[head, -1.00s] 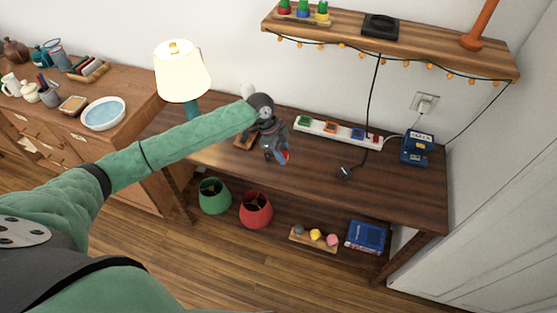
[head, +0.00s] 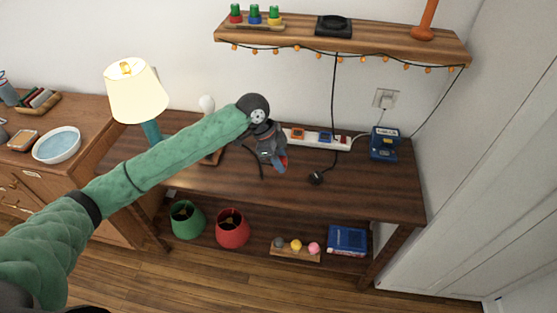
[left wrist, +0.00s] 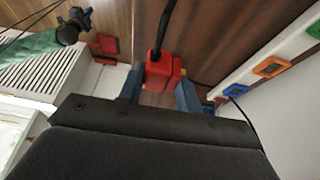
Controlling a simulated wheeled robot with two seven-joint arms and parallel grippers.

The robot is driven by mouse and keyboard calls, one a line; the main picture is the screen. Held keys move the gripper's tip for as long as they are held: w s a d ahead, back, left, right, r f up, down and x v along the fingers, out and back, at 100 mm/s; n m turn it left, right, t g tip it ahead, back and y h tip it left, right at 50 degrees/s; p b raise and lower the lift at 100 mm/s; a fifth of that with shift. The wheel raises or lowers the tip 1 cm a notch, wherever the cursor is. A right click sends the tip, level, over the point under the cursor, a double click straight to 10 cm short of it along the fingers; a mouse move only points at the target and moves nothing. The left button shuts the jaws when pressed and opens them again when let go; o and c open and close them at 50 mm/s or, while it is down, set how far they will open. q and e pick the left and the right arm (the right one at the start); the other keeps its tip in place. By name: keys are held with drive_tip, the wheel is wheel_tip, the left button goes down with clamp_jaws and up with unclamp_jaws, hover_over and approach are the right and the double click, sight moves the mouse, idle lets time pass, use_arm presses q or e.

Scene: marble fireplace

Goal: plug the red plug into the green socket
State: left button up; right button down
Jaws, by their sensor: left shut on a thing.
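My left gripper (head: 277,158) is shut on the red plug (head: 284,163) above the table, in front of the left end of the white power strip (head: 345,142). In the left wrist view the red plug (left wrist: 162,72) sits between the fingers of the left gripper (left wrist: 160,92), its black cord rising from it. The green socket (left wrist: 315,28) is at the right edge there, apart from the plug. In the head view my left gripper hides it. What looks like my right gripper (left wrist: 78,22) is small at the wrist view's upper left; its jaws are unclear.
The strip also has orange (head: 297,134) and blue (head: 325,137) sockets. A blue box (head: 384,144) stands at the strip's right, a lit lamp (head: 136,92) at the left. A shelf (head: 345,38) is above.

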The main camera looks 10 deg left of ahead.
idle(0.4)
use_arm(q)
drive_tip(key=n, duration=0.1)
drive_tip(key=n+t, duration=0.1)
drive_tip(key=shift+a+f+n, duration=0.1)
drive_tip(key=shift+a+n, duration=0.1)
drive_tip(key=shift+n, duration=0.1)
drive_tip(key=n, duration=0.1)
drive_tip(key=a+n+t, duration=0.1)
drive_tip(key=n, duration=0.1)
drive_tip(key=shift+w, duration=0.25)
drive_tip(key=w+a+r+n+t+y, duration=0.2)
drive_tip(key=a+r+n+t+y, duration=0.15)
drive_tip(key=a+r+n, duration=0.65)
drive_tip(key=s+f+n+y, duration=0.1)
drive_tip(key=s+f+n, duration=0.1)
drive_tip(key=s+f, duration=0.5)
drive_tip(key=shift+a+f+n+g, duration=0.35)
drive_tip(key=shift+f+n, duration=0.05)
drive_tip(key=shift+f, duration=1.05)
